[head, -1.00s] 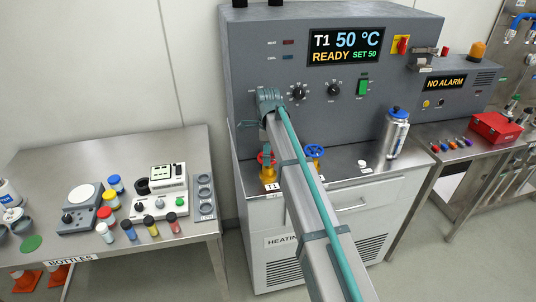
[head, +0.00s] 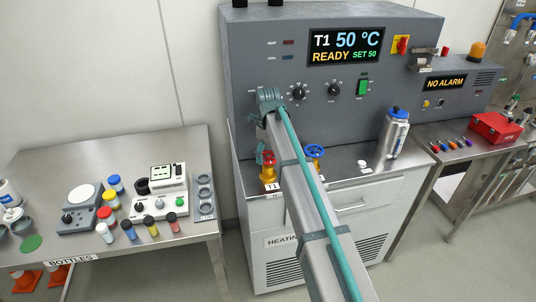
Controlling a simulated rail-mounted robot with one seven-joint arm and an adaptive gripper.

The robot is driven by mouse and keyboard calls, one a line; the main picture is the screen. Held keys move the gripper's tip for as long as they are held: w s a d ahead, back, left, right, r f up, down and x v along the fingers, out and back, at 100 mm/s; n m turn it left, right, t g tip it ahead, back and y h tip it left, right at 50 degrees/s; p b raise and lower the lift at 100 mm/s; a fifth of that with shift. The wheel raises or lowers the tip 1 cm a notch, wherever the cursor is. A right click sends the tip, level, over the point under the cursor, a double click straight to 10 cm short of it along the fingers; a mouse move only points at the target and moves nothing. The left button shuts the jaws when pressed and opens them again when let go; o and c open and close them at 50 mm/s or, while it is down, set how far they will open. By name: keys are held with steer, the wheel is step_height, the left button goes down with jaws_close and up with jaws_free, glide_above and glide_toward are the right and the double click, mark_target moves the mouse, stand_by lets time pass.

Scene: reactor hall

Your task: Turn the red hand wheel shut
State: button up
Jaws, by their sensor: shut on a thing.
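The red hand wheel (head: 262,158) sits on top of a yellow valve body (head: 267,174) at the left front of the heating unit, above a T1 label (head: 270,187). My arm reaches across the unit and partly covers the wheel's right side. The exact finger contact is too small to make out.
A blue hand wheel (head: 314,152) stands just right of my arm. A silver bottle with a blue cap (head: 396,132) and a small white lid (head: 362,164) stand further right. The grey control panel (head: 245,60) rises behind. The left table (head: 140,240) holds bottles and instruments.

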mark_target(268, 156)
stand_by(0.3)
steer(key=o, duration=1)
steer(key=shift+r, duration=0.15)
step_height(268, 156, up, 12)
steer(key=shift+f, duration=0.2)
